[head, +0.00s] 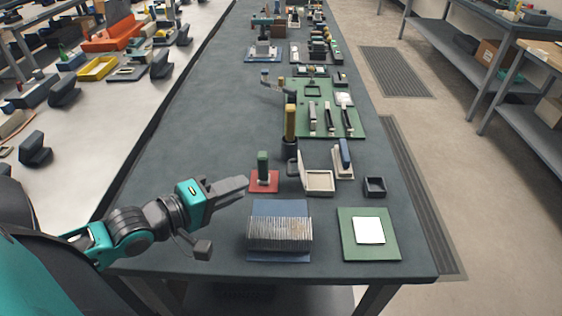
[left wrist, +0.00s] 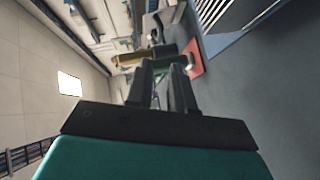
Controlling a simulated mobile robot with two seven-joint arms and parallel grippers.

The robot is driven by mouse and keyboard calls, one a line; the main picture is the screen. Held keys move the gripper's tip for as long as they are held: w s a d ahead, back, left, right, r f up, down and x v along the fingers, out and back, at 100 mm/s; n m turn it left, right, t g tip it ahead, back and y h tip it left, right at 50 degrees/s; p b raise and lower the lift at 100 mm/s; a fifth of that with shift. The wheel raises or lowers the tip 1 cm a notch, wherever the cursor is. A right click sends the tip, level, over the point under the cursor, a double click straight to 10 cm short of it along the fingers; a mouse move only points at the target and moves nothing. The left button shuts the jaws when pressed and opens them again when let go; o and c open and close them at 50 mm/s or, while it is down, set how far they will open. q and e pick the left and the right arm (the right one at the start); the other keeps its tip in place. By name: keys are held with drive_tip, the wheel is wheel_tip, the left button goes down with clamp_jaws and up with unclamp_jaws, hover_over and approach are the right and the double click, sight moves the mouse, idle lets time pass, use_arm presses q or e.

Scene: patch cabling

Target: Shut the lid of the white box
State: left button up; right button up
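The small white box (head: 319,182) stands on the dark table right of centre in the head view. Its tray is open at the top, and its lid (head: 301,168) stands raised and tilted along the left side. My left gripper (head: 245,184) is left of the box, a clear distance away, beside the red base with the green post. In the left wrist view its two fingers (left wrist: 162,80) stand apart with nothing visible between them. I cannot pick out the box clearly in the left wrist view. My right gripper is not in view.
The green post on a red base (head: 264,178) stands between my left gripper and the box. A dark holder with a yellow cylinder (head: 290,123) is behind the box. A ribbed block (head: 279,235), a green board (head: 368,250) and a small dark tray (head: 375,187) lie nearby.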

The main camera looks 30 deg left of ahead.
use_arm(q)
drive_tip(key=shift+w+d+f, duration=0.15)
drive_tip(key=shift+w+d, duration=0.05)
drive_tip(key=shift+w, duration=0.3)
drive_tip(key=b+x, duration=0.1)
drive_tip(key=x, duration=1)
drive_tip(key=shift+w, duration=0.2)
clamp_jaws()
